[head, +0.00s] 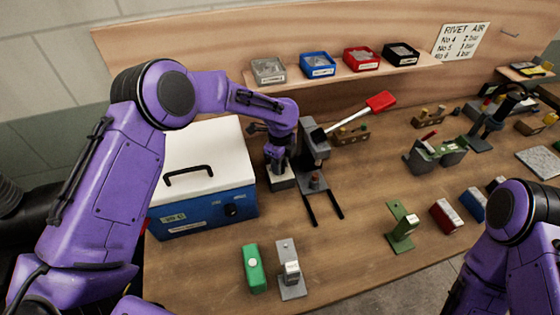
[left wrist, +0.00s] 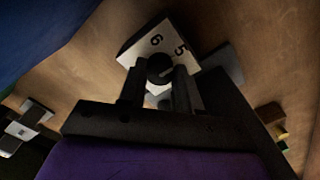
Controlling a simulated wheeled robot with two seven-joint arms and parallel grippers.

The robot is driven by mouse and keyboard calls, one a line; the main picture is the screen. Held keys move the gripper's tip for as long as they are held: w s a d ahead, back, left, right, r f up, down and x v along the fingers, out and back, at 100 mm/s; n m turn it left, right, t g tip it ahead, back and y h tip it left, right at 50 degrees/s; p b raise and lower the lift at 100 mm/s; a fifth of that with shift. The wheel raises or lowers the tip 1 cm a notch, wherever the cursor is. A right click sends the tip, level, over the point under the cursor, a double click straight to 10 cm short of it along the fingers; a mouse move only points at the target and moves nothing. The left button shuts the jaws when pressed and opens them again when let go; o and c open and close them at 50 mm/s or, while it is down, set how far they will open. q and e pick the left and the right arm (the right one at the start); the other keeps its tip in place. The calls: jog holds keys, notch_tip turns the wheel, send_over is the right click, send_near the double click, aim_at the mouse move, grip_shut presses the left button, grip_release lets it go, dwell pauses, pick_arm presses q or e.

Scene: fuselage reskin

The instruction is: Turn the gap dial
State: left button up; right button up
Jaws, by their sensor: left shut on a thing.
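The gap dial is a black knob (left wrist: 160,68) on a white plate (left wrist: 138,50) marked 6 and 5 in the left wrist view. The plate's base block (head: 283,184) shows in the head view beside a grey press with a red-handled lever (head: 314,150). My left gripper (head: 278,170) points down over it and is shut on the knob, one finger on each side in the left wrist view (left wrist: 160,80). The fingers hide part of the plate. In the head view the knob is hidden by the gripper. My right arm is at the lower right, its gripper out of view.
A blue box with a white lid (head: 205,175) stands close left of my left gripper. A shelf (head: 350,76) with several bins runs behind. A green block (head: 254,268) and a grey bracket (head: 290,270) stand in front. The tabletop right of the press has free room.

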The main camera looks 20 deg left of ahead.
pick_arm(q)
jog(key=shift+n, duration=0.4)
jog(key=o, duration=1)
jog(key=shift+o, duration=0.2)
jog(key=shift+r, duration=0.15)
notch_tip(320, 180, up, 10)
jog(key=b, duration=0.3)
jog(key=shift+r, duration=0.15)
